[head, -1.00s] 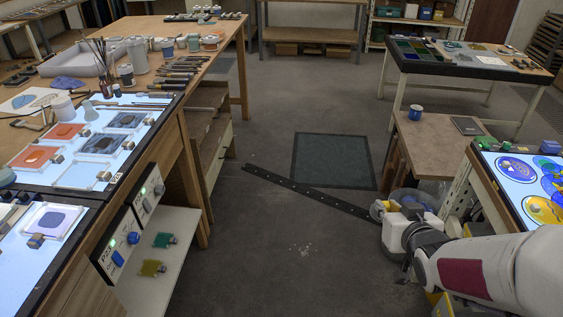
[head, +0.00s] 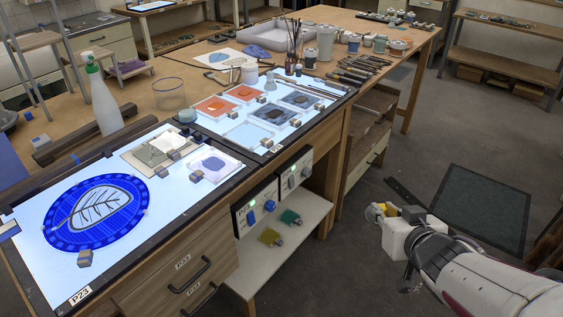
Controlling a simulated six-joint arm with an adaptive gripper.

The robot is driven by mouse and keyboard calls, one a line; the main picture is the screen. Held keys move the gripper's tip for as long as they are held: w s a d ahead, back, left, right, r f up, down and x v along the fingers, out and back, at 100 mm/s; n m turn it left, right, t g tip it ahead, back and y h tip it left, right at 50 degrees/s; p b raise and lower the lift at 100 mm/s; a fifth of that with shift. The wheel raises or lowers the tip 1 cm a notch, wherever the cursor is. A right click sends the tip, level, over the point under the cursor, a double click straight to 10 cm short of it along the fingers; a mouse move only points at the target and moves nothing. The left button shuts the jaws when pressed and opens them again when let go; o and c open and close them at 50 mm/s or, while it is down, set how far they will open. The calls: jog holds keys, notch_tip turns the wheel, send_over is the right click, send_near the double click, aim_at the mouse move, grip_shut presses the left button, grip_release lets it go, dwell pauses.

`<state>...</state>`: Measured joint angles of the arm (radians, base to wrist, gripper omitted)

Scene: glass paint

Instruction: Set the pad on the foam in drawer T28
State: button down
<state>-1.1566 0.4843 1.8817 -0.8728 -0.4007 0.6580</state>
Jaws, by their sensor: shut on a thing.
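My gripper (head: 381,212) is at the right, over the dark floor and well clear of the benches. It is shut on a small yellowish thing at its tip, too small here to name for certain as the pad. No drawer that I can read as T28 and no foam show. Two closed wooden drawers with dark handles, an upper one (head: 190,270) and a lower one below it, sit under the near light table; their labels are too small to read surely.
The near light table (head: 30,215) carries a blue leaf glass panel (head: 97,213) and small pieces. A second light table (head: 255,153) lies beyond it. Control boxes and a white shelf (head: 270,262) hang at the bench side. Floor between the bench and my arm is clear.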

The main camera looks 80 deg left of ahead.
jog(key=s+a+r+n+g+h, duration=0.1)
jog(key=s+a+n+g, duration=0.25)
jog(key=s, duration=0.95)
jog(key=s+a+n+g, duration=0.2)
jog(key=s+a, duration=0.2)
jog(key=s, duration=0.9)
jog(key=s+r+n+g+h, duration=0.1)
jog(key=s+n+g, duration=0.1)
jog(key=s, duration=1)
jog(key=s+d+r+n+g+h, duration=0.1)
jog(key=s+r+n+g, duration=0.1)
jog(key=s, duration=1.1)
jog(key=shift+s+d+r+h, duration=0.15)
jog(key=shift+d+r+h, duration=0.15)
jog(key=shift+h, duration=0.1)
jog(key=shift+f, duration=2.05)
jog(key=shift+f, duration=0.1)
jog(key=shift+f, duration=1.9)
